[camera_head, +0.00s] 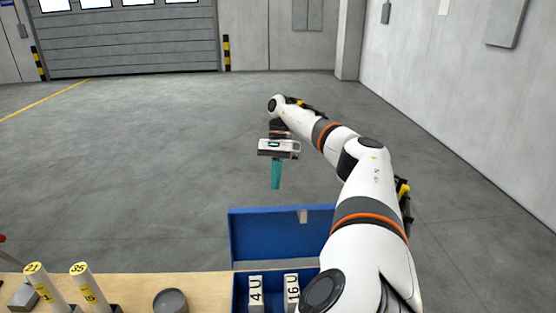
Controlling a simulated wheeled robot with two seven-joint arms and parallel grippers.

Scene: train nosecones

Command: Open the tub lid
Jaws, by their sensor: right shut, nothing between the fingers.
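The blue tub (239,292) stands at the bottom middle, partly hidden by my right arm. Its blue lid (262,236) is raised at the far side, and the tub's inside shows. A small light latch (303,216) sits at the lid's top edge. White blocks marked 4 U (256,291) and 16 U (291,288) stand inside the tub. My right gripper (276,186) points down with its teal fingers shut and empty. In the picture it appears above the lid, apart from it. My left gripper is not in view.
A wooden table (205,292) carries a round grey container (170,301), white cylinders marked 21 (46,288) and 35 (88,284), and a grey metal piece (24,295). The concrete floor (140,170) beyond is clear, up to the walls and shutter door.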

